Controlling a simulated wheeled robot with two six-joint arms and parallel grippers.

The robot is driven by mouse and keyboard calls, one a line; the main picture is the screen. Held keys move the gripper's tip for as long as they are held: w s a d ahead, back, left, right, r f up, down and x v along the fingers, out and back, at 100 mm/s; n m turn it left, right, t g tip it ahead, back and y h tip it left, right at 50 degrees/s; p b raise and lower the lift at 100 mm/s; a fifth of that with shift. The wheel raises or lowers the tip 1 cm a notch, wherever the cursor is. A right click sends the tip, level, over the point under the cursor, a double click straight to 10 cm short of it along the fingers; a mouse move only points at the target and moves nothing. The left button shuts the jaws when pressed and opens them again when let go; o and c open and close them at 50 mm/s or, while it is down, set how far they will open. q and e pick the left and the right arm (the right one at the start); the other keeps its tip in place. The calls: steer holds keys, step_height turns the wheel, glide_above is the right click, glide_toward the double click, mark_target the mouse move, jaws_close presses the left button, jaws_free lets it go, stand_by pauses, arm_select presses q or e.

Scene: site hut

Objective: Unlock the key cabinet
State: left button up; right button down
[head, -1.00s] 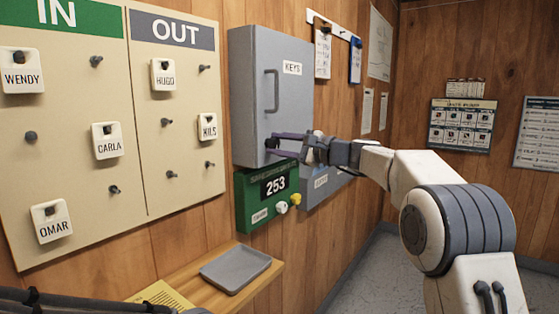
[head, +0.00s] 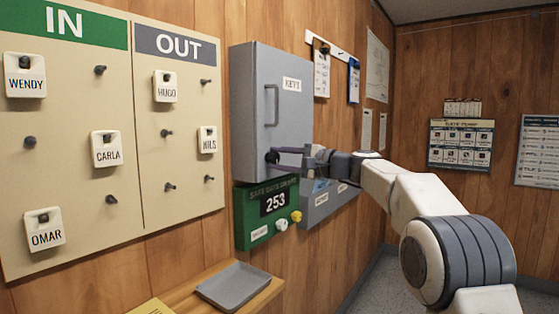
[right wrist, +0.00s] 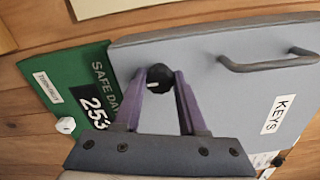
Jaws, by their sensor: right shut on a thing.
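The grey key cabinet (head: 291,135) hangs on the wood wall with a bar handle and a "KEYS" label. Its door looks closed. A round black knob (head: 272,157) sits low on the door's left side. My right gripper (head: 277,155) is shut on this knob. In the right wrist view the purple fingers of my right gripper (right wrist: 161,86) hold the black knob (right wrist: 159,75) from both sides, and a short white mark shows on its face. The cabinet (right wrist: 205,85) also shows there. My left gripper is out of view.
A green "253" counter box (head: 248,222) with a white and a yellow knob hangs just below the cabinet. A grey tray (head: 233,285) lies on a wooden shelf at lower left. The IN/OUT name board (head: 118,185) is left; a grey box (head: 325,208) is below right.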

steer(key=shift+c, duration=2.3)
jaws_free()
steer(key=shift+a, duration=0.1)
steer(key=shift+s+d, duration=0.15)
steer(key=shift+d, duration=0.1)
steer(key=b+v, duration=0.2)
steer(key=v, duration=0.8)
steer(key=shift+f, duration=0.1)
